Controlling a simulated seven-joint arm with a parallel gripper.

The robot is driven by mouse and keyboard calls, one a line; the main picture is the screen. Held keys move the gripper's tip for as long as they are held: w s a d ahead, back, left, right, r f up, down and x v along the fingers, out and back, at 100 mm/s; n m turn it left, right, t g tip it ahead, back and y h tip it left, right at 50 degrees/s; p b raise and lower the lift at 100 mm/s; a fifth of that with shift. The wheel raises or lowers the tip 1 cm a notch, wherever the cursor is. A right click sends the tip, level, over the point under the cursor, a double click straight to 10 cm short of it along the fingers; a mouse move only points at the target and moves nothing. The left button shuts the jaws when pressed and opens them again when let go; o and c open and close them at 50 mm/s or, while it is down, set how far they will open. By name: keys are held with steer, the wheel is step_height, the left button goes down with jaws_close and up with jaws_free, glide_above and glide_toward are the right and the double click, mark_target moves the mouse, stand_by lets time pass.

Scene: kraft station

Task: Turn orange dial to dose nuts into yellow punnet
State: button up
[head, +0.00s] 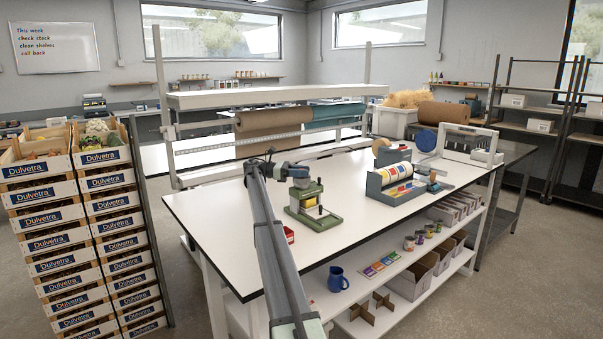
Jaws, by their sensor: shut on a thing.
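A small green-framed device (309,216) stands on the white bench top, left of the bench's middle. A small yellow piece (310,202) shows low inside its frame; I cannot tell whether this is the punnet. My arm reaches up from the bottom of the head view and bends right over the bench. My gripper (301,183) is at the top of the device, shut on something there. The fingers and what they hold are too small and covered to make out. I cannot pick out an orange dial or any nuts.
A grey-blue dispenser with coloured label rolls (395,180) stands to the right. A small red box (289,235) lies near the front edge. A brown paper roll (268,122) hangs behind. A blue mug (338,279) stands on the lower shelf.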

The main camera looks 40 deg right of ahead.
stand_by(0.4)
steer(key=o, duration=0.9)
steer(key=shift+o, duration=0.2)
steer(key=v, duration=0.7)
steer(key=shift+w, duration=0.2)
steer(key=shift+a, duration=0.1)
